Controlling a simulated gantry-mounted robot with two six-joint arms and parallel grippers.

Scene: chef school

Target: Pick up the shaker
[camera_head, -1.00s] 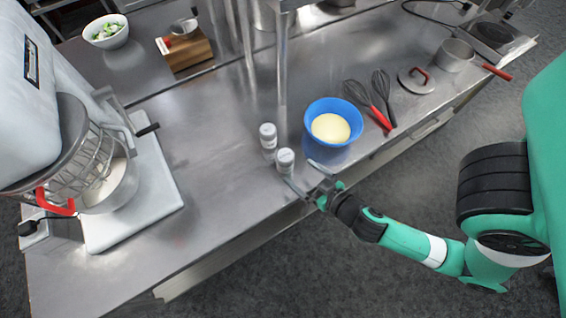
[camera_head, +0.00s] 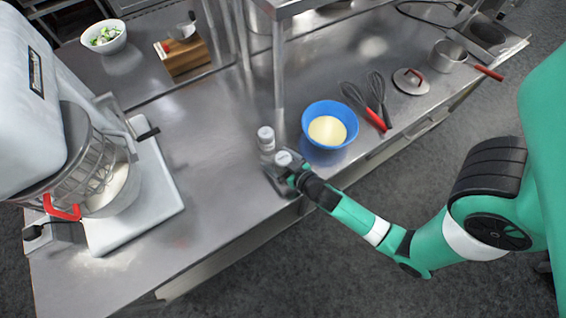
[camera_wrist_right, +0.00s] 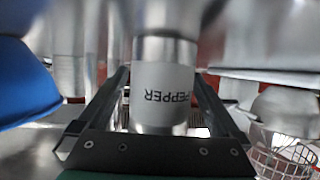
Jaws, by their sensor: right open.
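Two white-and-silver shakers stand close together near the front edge of the steel counter. The nearer shaker (camera_head: 284,158) is at my right gripper (camera_head: 277,178), which is open with one finger on each side of it. The right wrist view shows this shaker (camera_wrist_right: 163,85) between the open fingers, with its PEPPER label upside down. I cannot tell whether the fingers touch it. In the head view its lower part is hidden by the gripper. The farther shaker (camera_head: 266,138) stands just behind it, apart from the fingers. My left gripper is not in view.
A blue bowl (camera_head: 309,144) with pale contents stands close to the right of the shakers. Farther right are whisks (camera_head: 377,95), a lid (camera_head: 409,82) and a saucepan (camera_head: 446,57). A stand mixer (camera_head: 30,105) is at the left. The counter between mixer and shakers is clear.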

